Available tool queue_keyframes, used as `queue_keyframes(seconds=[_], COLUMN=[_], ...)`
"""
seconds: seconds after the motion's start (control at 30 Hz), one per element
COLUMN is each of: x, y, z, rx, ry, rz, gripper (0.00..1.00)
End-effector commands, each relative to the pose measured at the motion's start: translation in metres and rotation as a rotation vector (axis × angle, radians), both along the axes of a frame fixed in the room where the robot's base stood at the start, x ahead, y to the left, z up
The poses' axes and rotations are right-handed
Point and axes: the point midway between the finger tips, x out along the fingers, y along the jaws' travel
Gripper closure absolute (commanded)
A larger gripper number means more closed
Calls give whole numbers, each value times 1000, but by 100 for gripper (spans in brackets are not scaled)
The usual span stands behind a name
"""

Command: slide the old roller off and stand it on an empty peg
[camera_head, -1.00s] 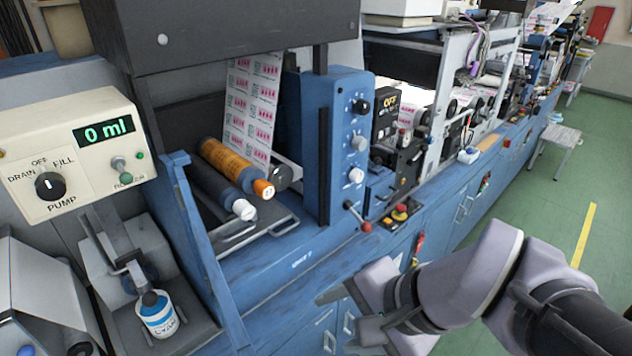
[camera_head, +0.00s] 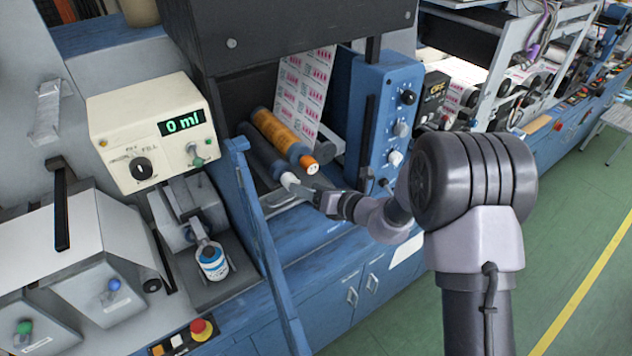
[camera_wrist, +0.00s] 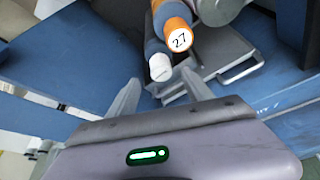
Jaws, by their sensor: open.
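Two rollers lie side by side in the blue rewinder station. One is dark with an orange sleeve and an orange end cap (camera_head: 308,163); in the wrist view that cap (camera_wrist: 179,38) reads "27". The other is a dark roller (camera_head: 264,158) with a white end (camera_wrist: 160,67), lower and to its left. My gripper (camera_head: 318,193) is at the white end; in the wrist view its two fingers (camera_wrist: 161,86) are spread, one on each side of that end, with nothing clamped. I cannot make out any peg.
A metal tray with a wire handle (camera_wrist: 240,68) sits under the rollers. A blue upright panel (camera_head: 258,235) stands left of them, and a blue control housing with knobs (camera_head: 385,120) stands right.

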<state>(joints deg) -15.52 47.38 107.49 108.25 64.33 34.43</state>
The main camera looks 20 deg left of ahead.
Motion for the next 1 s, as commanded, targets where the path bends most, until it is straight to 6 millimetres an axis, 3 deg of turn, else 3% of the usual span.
queue_keyframes(seconds=[0.4, 0.6, 0.9, 1.0], x=[30, 38, 39, 39], y=[55, 67, 69, 69], z=[-23, -27, -26, -26], rx=[-1, -2, -2, -2], ry=[-3, -2, -3, -3], rz=[3, 2, 3, 3], gripper=[41, 41, 41, 61])
